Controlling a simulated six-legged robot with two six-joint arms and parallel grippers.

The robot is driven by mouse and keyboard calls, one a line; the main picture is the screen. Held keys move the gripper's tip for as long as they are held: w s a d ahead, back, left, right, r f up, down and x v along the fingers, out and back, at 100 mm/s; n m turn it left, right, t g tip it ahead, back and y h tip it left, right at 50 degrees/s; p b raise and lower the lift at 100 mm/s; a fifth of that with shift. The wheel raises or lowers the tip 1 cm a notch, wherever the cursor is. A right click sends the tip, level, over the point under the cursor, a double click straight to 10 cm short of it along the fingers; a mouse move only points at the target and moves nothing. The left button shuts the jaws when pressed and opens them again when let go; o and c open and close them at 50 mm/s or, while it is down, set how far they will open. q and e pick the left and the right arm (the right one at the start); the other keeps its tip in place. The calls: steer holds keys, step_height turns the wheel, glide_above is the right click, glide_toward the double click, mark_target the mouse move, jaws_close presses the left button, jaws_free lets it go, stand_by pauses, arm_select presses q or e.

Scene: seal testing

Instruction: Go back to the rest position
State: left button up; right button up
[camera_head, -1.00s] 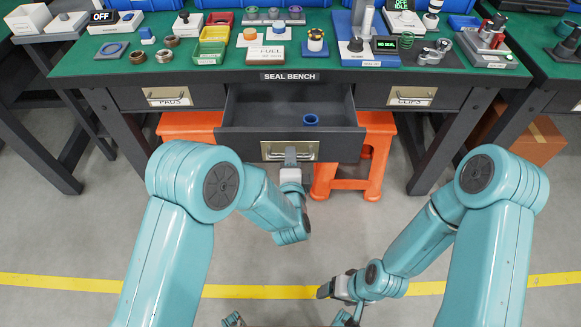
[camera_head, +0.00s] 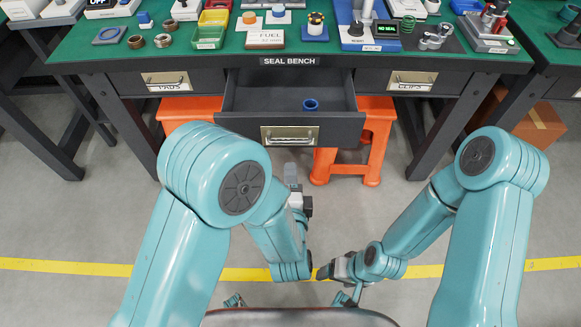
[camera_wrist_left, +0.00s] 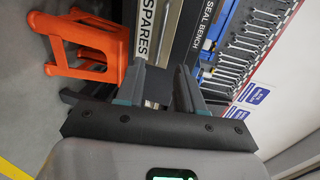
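My left gripper (camera_head: 291,176) is in front of the open middle drawer, apart from its handle (camera_head: 290,136). In the left wrist view its two fingers (camera_wrist_left: 160,78) are spread with nothing between them, so it is open. My right gripper (camera_head: 328,270) is low over the floor near the yellow line; its fingers are too small to judge. The middle drawer (camera_head: 260,126) is pulled out and holds a blue ring (camera_head: 310,105). Its front, marked SPARES, also shows in the left wrist view (camera_wrist_left: 150,35).
The seal bench (camera_head: 215,60) carries several trays, rings and testing devices. An orange stool (camera_head: 374,150) stands under the bench, behind the drawer. A cardboard box (camera_head: 540,125) is at the right. The floor between me and the bench is clear.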

arm_select(q)
steer(key=w+a+f+n+g+y, duration=0.2)
steer(key=a+f+n+y, duration=0.15)
steer(key=a, duration=0.75)
steer(key=s+a+f+n+g+h, duration=0.2)
steer(key=s+a+f+n+g, duration=0.2)
steer(key=f, duration=0.3)
steer(key=s+a+f+n+g+h, duration=0.2)
steer(key=s+a+f+n+g, duration=0.15)
steer(key=f, duration=0.35)
steer(key=s+d+f+n+g+h, duration=0.1)
steer(key=s+d+n+g+h, duration=0.1)
steer(key=s+d+n+g, duration=0.3)
steer(key=s+d+f+n+g+h, duration=0.1)
steer(key=s+n+h, duration=0.15)
steer(key=s, duration=0.45)
step_height(320, 180, up, 14)
steer(key=n+y+p, duration=0.1)
steer(key=p, duration=1.3)
steer(key=shift+s+d, duration=0.2)
steer(key=shift+f+n, duration=0.15)
steer(key=shift+n, duration=0.1)
